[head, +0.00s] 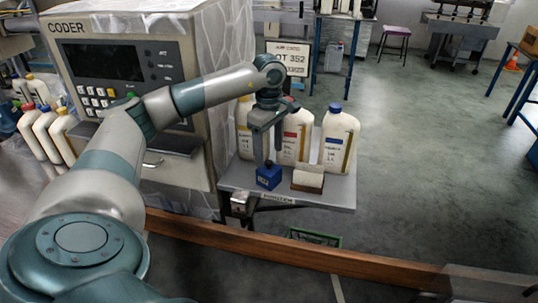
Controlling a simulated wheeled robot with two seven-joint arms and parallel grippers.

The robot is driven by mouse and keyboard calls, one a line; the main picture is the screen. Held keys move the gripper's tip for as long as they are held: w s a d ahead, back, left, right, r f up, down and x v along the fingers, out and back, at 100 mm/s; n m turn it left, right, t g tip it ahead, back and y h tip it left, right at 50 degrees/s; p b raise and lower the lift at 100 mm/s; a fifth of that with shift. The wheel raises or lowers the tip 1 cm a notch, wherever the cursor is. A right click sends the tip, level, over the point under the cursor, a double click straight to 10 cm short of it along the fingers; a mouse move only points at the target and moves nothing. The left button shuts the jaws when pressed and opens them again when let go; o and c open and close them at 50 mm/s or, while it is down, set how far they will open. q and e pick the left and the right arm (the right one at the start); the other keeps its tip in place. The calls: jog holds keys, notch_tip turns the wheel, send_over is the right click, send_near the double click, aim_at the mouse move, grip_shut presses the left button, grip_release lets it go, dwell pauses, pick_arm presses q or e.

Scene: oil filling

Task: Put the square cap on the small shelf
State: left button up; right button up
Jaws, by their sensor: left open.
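My left gripper (268,155) points down over the small grey shelf (335,192), its two fingers apart. Its fingertips are just above or beside a small blue box-shaped container (268,179) with a dark top (268,165); I cannot tell whether they touch. The dark top may be the square cap, but it is too small to be sure. The container stands upright near the shelf's front left. I see nothing between the fingers. My right gripper is not in view.
White bottles stand behind on the shelf: one with a red label (294,140), one blue-capped (340,140), and one partly hidden (245,130). A white-and-brown block (308,178) sits right of the blue container. The coder machine (125,70) stands left. The shelf's front right is bare.

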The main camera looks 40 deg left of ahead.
pick_arm(q)
notch_tip(320, 180, up, 4)
jog(key=shift+r+p, duration=0.1)
jog(key=shift+p, duration=0.65)
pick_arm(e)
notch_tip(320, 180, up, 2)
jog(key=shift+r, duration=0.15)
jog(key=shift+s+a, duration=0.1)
